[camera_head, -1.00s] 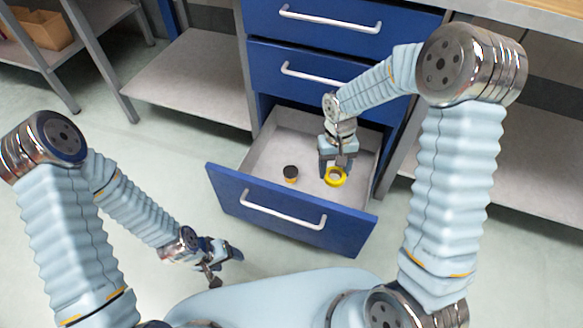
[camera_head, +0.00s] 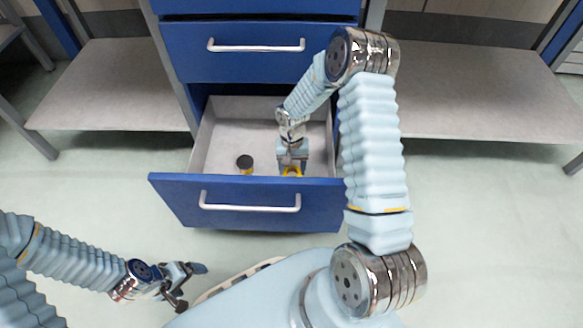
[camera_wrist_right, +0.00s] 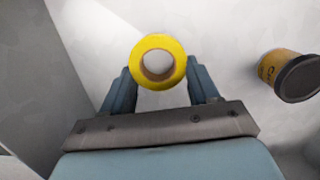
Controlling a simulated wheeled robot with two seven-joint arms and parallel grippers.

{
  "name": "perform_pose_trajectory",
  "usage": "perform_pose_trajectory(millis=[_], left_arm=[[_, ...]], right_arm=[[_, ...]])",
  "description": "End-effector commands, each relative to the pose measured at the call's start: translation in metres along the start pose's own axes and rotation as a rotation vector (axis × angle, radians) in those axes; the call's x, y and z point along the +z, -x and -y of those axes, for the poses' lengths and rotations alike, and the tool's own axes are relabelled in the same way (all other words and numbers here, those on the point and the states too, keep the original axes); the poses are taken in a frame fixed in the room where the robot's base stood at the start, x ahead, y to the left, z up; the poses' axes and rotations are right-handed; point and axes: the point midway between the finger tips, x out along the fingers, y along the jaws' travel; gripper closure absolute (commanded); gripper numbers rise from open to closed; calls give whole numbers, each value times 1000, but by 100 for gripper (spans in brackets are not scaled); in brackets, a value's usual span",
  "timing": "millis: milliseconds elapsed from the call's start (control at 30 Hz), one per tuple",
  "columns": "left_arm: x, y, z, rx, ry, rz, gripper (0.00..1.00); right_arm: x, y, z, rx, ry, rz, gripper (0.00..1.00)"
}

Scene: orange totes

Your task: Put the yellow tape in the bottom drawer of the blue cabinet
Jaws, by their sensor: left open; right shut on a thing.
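The yellow tape (camera_wrist_right: 178,50) is a roll held between the fingers of my right gripper (camera_wrist_right: 159,75) in the right wrist view. In the head view the tape (camera_head: 292,171) shows only partly, low behind the drawer front. My right gripper (camera_head: 292,158) is inside the open bottom drawer (camera_head: 215,140) of the blue cabinet (camera_head: 230,70). Whether the tape touches the drawer floor I cannot tell. My left gripper (camera_head: 182,282) is open and empty, low at the lower left, outside the drawer.
A small dark-lidded can with a yellow label (camera_head: 244,164) stands in the drawer, left of the tape; it also shows in the right wrist view (camera_wrist_right: 288,73). Grey shelves (camera_head: 110,85) flank the cabinet. The drawer above is shut.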

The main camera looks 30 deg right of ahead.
Motion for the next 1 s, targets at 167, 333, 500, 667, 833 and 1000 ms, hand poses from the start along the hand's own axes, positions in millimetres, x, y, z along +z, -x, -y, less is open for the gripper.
perform_pose_trajectory(millis=[167, 333, 500, 667, 833, 1000], left_arm=[[0, 0, 0, 0, 0, 0, 10], [0, -4, 1, 1, 0, 1, 10], [0, -8, 2, 2, -1, 2, 10], [1, -11, 3, 3, -1, 3, 10], [1, -10, 2, 3, -1, 3, 10], [1, -10, 2, 3, -1, 3, 10]], right_arm=[[-1, -1, 0, -1, 0, -2, 70], [-1, -5, 0, -1, 1, -2, 70], [-2, -10, 0, -1, 1, -2, 70], [-3, -14, 0, -1, 1, -2, 70], [-2, -13, 0, -1, 1, -2, 26], [-2, -13, 0, -1, 1, -2, 15]])
